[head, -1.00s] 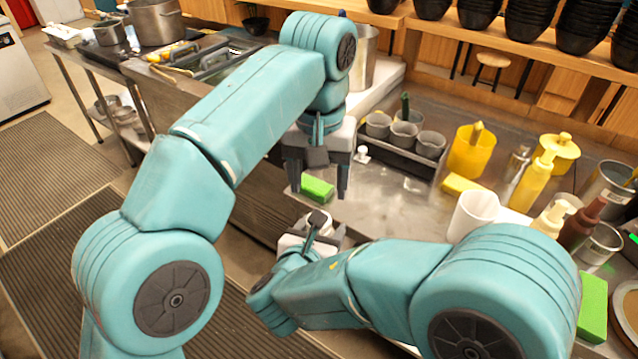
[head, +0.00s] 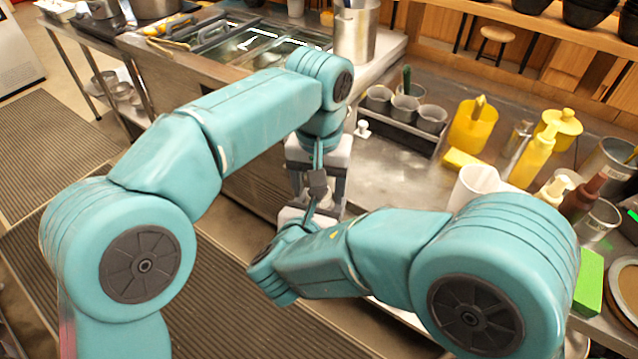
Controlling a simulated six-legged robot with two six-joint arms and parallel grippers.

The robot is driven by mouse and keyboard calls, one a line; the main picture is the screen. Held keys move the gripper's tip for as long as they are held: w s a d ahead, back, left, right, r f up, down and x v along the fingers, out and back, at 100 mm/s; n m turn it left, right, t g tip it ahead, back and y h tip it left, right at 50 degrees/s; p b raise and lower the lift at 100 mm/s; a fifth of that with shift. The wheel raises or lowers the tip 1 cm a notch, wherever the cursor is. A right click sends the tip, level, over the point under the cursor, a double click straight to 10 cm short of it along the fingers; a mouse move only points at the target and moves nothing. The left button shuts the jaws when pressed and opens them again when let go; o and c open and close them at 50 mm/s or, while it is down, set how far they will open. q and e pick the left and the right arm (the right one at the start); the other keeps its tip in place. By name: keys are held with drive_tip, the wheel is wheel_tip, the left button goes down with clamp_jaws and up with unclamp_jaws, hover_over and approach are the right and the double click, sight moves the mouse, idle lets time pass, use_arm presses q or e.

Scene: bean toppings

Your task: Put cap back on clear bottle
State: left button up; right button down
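My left gripper (head: 318,195) points down at the centre of the head view, its fingers apart. It is directly above my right gripper (head: 308,217), and the two overlap in the picture. My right gripper's fingers are mostly hidden by the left gripper and its own wrist, so I cannot tell what it holds. I cannot make out a clear bottle or its cap; the space between the grippers is covered. A small white knobbed item (head: 362,130) stands on the counter just right of the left gripper, and I cannot tell whether it is the cap.
The steel counter (head: 390,175) has free room right of the grippers. A caddy of grey cups (head: 405,112), a yellow container (head: 473,127), a white cup (head: 472,186), a yellow pump bottle (head: 534,160) and a green sponge (head: 588,283) stand around it. Floor lies to the left.

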use_arm(q)
drive_tip(key=shift+c, duration=0.4)
drive_tip(key=c, duration=1)
drive_tip(key=m, duration=0.3)
drive_tip(key=o, duration=1.2)
drive_tip(key=shift+c, duration=0.2)
drive_tip(key=shift+r, duration=2.3)
drive_tip(key=shift+c, duration=0.4)
